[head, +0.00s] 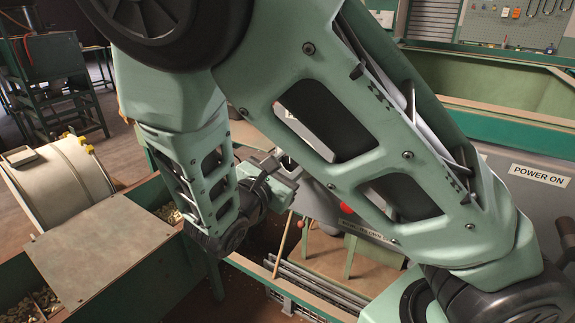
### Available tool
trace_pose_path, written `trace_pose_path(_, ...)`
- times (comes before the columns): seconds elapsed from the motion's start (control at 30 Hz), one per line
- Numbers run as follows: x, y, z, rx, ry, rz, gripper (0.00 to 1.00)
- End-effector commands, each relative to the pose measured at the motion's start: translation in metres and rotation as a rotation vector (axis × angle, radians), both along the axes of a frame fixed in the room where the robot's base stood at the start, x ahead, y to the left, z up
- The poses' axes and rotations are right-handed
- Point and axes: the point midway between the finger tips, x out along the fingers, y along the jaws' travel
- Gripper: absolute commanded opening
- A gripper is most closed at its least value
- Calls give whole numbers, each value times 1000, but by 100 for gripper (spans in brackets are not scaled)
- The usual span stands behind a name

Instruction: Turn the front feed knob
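My arm fills the middle of the head view and hides much of the machine behind it. My gripper (274,186) is partly visible beyond my wrist, near the machine's grey front. Its fingertips are hidden or too small to make out, so I cannot tell whether it is open or shut. A small red knob-like part (346,208) shows just right of my gripper, apart from it, below my arm link. I cannot tell whether this is the front feed knob. A dark round part (567,236) is cut off at the right edge, below the "POWER ON" label (539,175).
A cream drum (60,183) and a flat grey lid (100,248) stand at the left, beside green-walled bins holding nuts (38,302). A green hopper (490,82) is at the back right. A wooden stick (284,243) leans over metal bars (318,285) below my gripper.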

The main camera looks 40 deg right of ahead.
Motion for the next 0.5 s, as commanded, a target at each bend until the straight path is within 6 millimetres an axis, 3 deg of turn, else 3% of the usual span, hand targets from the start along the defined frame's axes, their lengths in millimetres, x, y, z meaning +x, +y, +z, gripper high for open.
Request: trace_pose_path(0.5, -1, 0, 5, -43, 109, -2, 14)
